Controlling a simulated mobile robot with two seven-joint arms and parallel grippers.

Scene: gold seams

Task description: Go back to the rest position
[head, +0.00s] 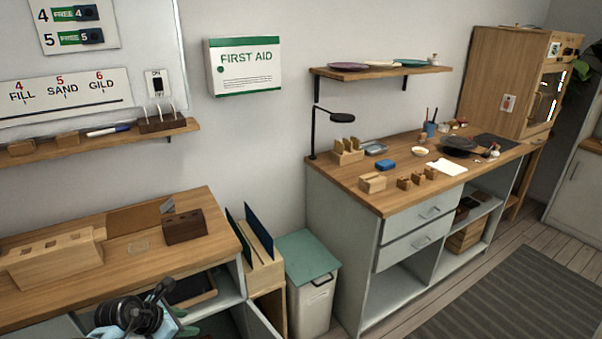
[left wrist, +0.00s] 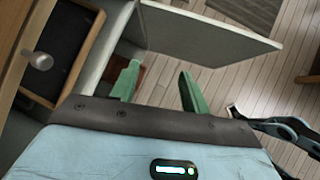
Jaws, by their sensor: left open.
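My left gripper (head: 188,330) is at the bottom edge of the head view, in front of the left workbench (head: 150,262), and is mostly cut off by the frame. In the left wrist view its two green fingers (left wrist: 160,82) stand apart with nothing between them. An open cabinet door (left wrist: 215,32) and the wooden floor (left wrist: 262,95) show beyond the fingers. My right gripper is not in view.
A grey bin with a green lid (head: 308,258) stands between the left bench and the right workbench (head: 370,195). Floor at lower right is clear, with a striped mat (head: 500,300).

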